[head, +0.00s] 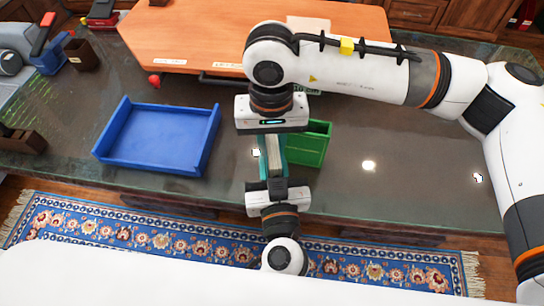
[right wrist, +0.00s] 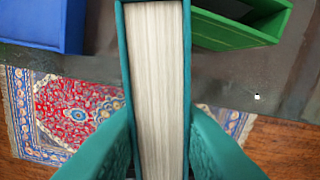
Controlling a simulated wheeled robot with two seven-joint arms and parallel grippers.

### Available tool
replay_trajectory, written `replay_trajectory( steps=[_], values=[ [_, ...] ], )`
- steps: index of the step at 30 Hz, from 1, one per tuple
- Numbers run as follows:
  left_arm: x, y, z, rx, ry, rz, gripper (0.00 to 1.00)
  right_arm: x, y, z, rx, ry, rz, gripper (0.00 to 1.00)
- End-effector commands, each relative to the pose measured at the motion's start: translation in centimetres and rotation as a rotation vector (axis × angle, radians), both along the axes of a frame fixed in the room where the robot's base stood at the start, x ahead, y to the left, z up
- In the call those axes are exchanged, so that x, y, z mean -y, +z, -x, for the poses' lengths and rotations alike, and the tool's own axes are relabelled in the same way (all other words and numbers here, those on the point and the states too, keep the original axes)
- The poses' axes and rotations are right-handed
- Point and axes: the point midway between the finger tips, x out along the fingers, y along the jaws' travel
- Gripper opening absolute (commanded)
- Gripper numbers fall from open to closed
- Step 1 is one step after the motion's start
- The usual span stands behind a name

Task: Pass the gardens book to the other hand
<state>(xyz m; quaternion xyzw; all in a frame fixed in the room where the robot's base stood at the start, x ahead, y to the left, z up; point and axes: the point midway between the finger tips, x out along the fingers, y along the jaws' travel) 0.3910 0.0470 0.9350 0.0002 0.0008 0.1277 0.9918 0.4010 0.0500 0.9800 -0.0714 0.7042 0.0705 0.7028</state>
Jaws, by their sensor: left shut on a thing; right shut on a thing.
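The gardens book (head: 272,157) has a teal cover and cream page edges. It stands between my two grippers in the head view, near the counter's front edge. My right gripper (head: 270,136) comes from above and is shut on its far end. My left gripper (head: 275,180) comes from the near side and is shut on its near end. In the right wrist view the book's page edges (right wrist: 157,75) face the camera, with the teal fingers of my right gripper (right wrist: 160,135) on both sides. The cover title and my left gripper cannot be seen there.
A blue tray (head: 104,150) lies left of the book on the dark counter (head: 400,175). A green bin (head: 309,150) stands close to the book's right. An orange wooden surface (head: 190,35) lies behind. A patterned rug (head: 130,238) covers the floor in front. The counter's right part is mostly clear.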

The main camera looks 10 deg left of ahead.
Motion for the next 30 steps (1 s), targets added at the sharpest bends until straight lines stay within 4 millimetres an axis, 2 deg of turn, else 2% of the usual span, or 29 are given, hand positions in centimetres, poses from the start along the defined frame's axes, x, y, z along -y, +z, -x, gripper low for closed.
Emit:
replay_trajectory(
  steps=[3,4,8,9,17,20,23,30],
  values=[
    [0.0,0.0,0.0,0.000,0.002,0.000,0.00,-0.1,0.1,0.0,0.000,-0.006,-0.003,0.00],
    [0.0,0.1,0.0,0.002,0.002,0.000,0.00,-0.1,0.1,0.0,0.000,-0.006,-0.003,0.27],
    [0.0,0.1,0.0,0.002,0.002,0.000,0.00,-0.1,0.1,0.0,0.000,-0.005,-0.002,0.49],
    [0.0,0.1,0.0,0.002,0.002,0.000,0.00,-0.1,0.1,0.0,0.000,-0.005,-0.002,0.51],
    [0.0,0.1,0.0,0.002,0.002,0.000,0.00,0.0,0.1,0.0,0.000,-0.004,-0.001,0.51],
    [0.0,0.1,0.0,0.002,0.002,0.000,0.00,-0.1,0.7,-0.1,0.002,-0.004,-0.002,0.51],
    [0.0,0.1,0.0,0.002,0.002,0.000,0.00,-0.1,2.1,-0.1,0.002,-0.004,-0.004,0.51],
    [0.0,0.1,0.0,0.002,0.002,0.000,0.00,-0.1,7.2,-0.1,0.003,-0.004,-0.004,0.51]
  ],
)
